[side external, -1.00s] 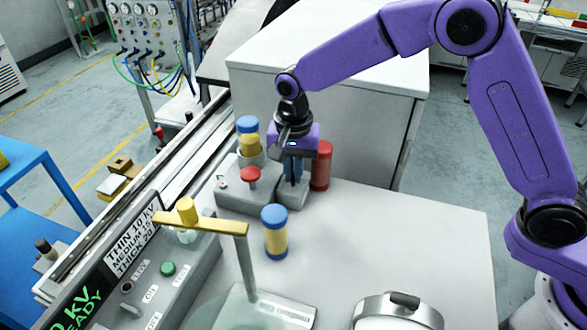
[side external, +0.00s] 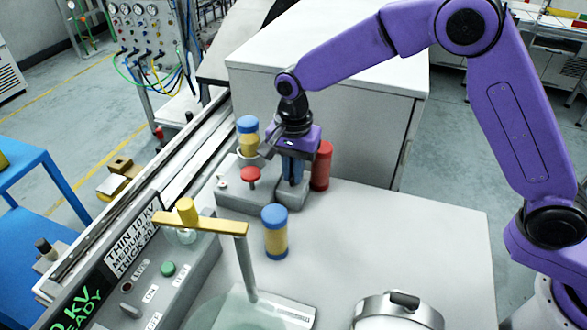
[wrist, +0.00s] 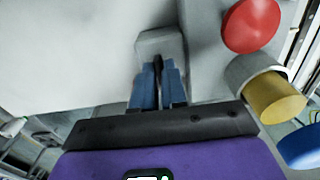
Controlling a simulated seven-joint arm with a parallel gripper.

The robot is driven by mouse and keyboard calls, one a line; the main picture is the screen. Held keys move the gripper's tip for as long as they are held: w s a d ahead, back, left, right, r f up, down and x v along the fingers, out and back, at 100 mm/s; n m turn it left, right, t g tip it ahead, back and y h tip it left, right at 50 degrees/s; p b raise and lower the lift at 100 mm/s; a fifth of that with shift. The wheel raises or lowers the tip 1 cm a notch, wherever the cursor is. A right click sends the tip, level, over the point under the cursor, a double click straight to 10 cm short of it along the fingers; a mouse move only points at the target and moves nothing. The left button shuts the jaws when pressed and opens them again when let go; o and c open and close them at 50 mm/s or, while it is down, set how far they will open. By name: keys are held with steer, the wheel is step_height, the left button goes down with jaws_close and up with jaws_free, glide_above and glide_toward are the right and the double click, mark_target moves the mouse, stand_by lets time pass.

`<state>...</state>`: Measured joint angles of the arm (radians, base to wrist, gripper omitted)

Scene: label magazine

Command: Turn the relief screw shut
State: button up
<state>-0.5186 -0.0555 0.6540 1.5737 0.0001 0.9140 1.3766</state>
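A small grey block (side external: 291,198) stands beside the larger grey block with the red mushroom button (side external: 250,175). My gripper (side external: 292,178) points straight down over the small block, its blue fingers low against it. In the wrist view the fingers (wrist: 158,80) are close together with a narrow dark piece between them. I take this piece to be the relief screw (wrist: 158,68); the fingers hide most of it. The small block's pale end (wrist: 160,42) shows beyond the fingertips.
A red cylinder (side external: 322,166) stands close on the right of my gripper. A blue-capped yellow cylinder (side external: 248,138) sits in a holder on the left, and another (side external: 275,232) stands nearer on the bench. A yellow-barred post (side external: 243,265) rises in front.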

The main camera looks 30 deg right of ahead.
steer(key=o, duration=0.3)
step_height(320, 180, up, 18)
steer(key=shift+f, duration=0.25)
stand_by(0.3)
stand_by(0.5)
steer(key=s+d+f+n, duration=0.3)
steer(key=s+d+n, duration=0.4)
steer(key=s, duration=0.3)
steer(key=s+d+f+n, duration=0.3)
steer(key=s+d+n, duration=0.4)
steer(key=s+d, duration=0.2)
steer(key=s+d+f+n, duration=0.3)
steer(key=s+d+n, duration=0.4)
steer(key=s, duration=0.5)
steer(key=shift+d+f+n, duration=0.4)
steer(key=shift+d, duration=0.35)
